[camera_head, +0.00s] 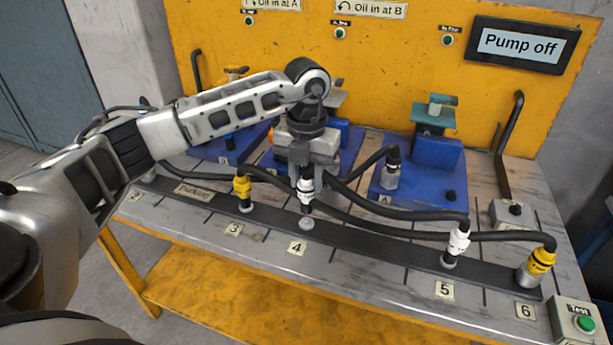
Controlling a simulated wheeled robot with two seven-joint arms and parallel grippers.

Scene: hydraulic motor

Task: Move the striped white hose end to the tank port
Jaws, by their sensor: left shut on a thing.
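My left gripper (306,168) points down, shut on a white hose end (306,188). That hose end is upright just above a round grey fitting (306,223) at position 4. A gap shows between its dark tip and the fitting. Another white hose end (458,242) stands at position 5. Dark marks show on both white ends; I cannot tell which is the striped one. A grey-white connector (391,176) stands at a blue block on the right. No tank port label is readable. My right gripper is not in view.
Yellow hose ends stand at position 3 (243,188) and position 6 (538,265). Black hoses (400,214) cross the bench between them. Blue blocks (437,155) stand behind. A screen (523,44) reads "Pump off". A test button box (580,321) is at the front right.

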